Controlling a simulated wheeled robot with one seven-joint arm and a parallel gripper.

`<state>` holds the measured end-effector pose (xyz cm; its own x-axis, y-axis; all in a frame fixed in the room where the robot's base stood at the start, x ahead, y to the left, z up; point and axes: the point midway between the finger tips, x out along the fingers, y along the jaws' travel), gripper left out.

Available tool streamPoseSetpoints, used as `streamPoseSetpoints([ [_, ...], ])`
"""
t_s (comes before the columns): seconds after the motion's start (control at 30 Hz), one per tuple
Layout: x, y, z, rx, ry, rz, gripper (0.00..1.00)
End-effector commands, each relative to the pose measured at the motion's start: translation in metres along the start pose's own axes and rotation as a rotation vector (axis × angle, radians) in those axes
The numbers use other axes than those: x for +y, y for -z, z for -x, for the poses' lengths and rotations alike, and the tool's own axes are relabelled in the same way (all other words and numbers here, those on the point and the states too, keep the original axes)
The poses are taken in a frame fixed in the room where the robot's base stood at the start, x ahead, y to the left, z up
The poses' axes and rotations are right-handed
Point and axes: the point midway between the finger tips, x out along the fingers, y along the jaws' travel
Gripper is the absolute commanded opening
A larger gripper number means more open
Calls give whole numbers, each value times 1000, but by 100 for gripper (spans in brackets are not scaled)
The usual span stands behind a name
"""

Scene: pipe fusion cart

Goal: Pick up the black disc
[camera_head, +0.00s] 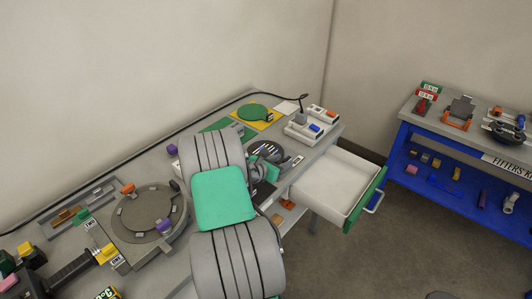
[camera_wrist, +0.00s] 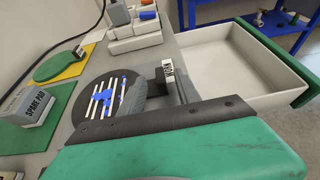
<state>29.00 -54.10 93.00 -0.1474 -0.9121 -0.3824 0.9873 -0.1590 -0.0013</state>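A round dark disc (camera_wrist: 132,84) lies flat on the bench in the wrist view, with white bars and a blue piece showing across its face. It also shows in the head view (camera_head: 269,151), partly hidden behind my arm. My gripper (camera_head: 264,172) is low over the bench, close to the near side of the disc. In the wrist view, its green body and dark front edge (camera_wrist: 150,121) fill the bottom and hide the near rim of the disc.
An open white drawer (camera_head: 325,187) juts out right of the disc. A small labelled block (camera_wrist: 168,72) stands by the disc. A white holder (camera_head: 311,124) is behind; a green disc (camera_head: 252,111) lies on a yellow mat. A round turntable (camera_head: 145,213) is left; a blue bench (camera_head: 450,158) stands right.

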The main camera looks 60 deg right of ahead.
Motion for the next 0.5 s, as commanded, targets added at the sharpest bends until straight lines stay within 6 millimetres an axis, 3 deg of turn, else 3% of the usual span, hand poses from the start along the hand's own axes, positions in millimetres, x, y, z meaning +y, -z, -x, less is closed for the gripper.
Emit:
streamPoseSetpoints([
  [0.1, -2, 0, -22, 1, 3, -2, 39],
  [0.2, -1, 1, -32, 1, 1, -1, 39],
  [0.4, 1, 2, -32, 1, -3, 0, 39],
  [0.5, 1, 2, -32, 1, -3, 0, 32],
])
